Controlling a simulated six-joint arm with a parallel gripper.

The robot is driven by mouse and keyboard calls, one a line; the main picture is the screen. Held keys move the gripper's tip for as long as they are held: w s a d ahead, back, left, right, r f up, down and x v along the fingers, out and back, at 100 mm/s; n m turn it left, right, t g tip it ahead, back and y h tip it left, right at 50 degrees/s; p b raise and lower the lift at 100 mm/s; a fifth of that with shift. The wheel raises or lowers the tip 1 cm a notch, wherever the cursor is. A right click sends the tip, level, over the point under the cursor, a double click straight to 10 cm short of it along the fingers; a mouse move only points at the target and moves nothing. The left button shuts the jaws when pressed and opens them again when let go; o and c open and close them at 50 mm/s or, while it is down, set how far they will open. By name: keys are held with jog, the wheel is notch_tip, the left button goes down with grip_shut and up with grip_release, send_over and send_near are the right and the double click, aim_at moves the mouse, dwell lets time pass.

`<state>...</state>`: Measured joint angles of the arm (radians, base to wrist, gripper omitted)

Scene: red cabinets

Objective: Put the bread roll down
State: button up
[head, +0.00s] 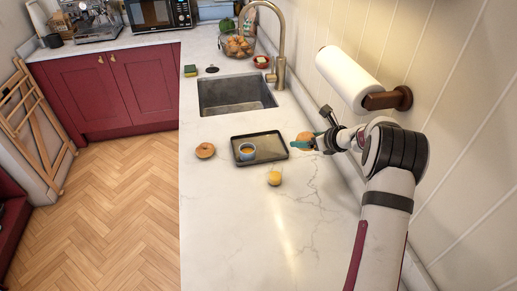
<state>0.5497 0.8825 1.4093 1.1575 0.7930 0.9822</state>
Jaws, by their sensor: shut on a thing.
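My gripper (302,144), with teal fingertips, is shut on a round orange-brown bread roll (305,137). It is at the right edge of the dark tray (270,137), over the white marble counter. The fingers partly cover the roll. I cannot tell whether the roll touches the counter or hangs just above it.
A blue cup (247,152) with orange contents stands on the tray. A bagel-like ring (205,150) lies left of the tray, a small yellow item (274,178) in front. The sink (235,95) lies behind; a paper towel roll (347,78) is on the right wall. The front counter is clear.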

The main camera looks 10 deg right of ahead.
jog(key=w+f+m+h, duration=0.1)
jog(key=w+f+m, duration=0.1)
jog(key=w, duration=0.3)
send_near(268, 147)
jog(key=w, duration=0.2)
jog(key=w+a+r, duration=0.1)
jog(key=shift+w+r+t, duration=0.1)
jog(key=shift+w+t, duration=0.15)
jog(key=shift+t, duration=0.05)
jog(key=f, duration=0.3)
jog(key=shift+w+a+f, duration=0.2)
jog(key=shift+a+f, duration=0.05)
jog(key=shift+f, duration=0.5)
jog(key=o, duration=1.2)
jog(key=shift+f, duration=0.1)
jog(key=shift+o, duration=0.2)
